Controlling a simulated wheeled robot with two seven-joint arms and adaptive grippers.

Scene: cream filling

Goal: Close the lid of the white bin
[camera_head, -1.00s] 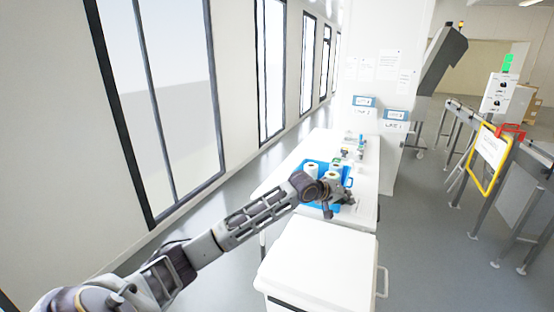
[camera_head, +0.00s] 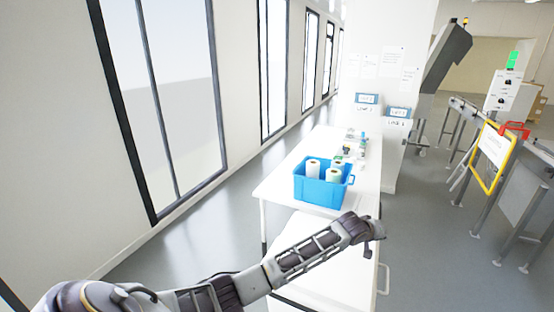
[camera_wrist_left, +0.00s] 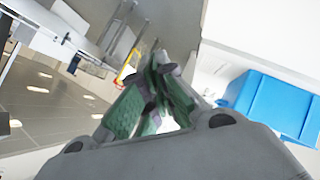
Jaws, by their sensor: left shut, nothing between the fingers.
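The white bin (camera_head: 345,285) stands at the bottom centre of the head view, in front of the table. Its flat white lid looks down over the top, and my left forearm crosses above it and hides part of it. My left gripper (camera_head: 374,238) is over the bin's far right part. In the left wrist view its green-padded fingers (camera_wrist_left: 158,85) are shut with nothing between them. I cannot tell whether it touches the lid. My right gripper is not in view.
A white table (camera_head: 276,190) stands behind the bin. It bears a blue crate (camera_head: 318,190) with several white rolls and, farther back, small bottles. The crate also shows in the left wrist view (camera_wrist_left: 275,105). A yellow-framed barrier (camera_head: 486,185) is at the right. Open floor lies at the left.

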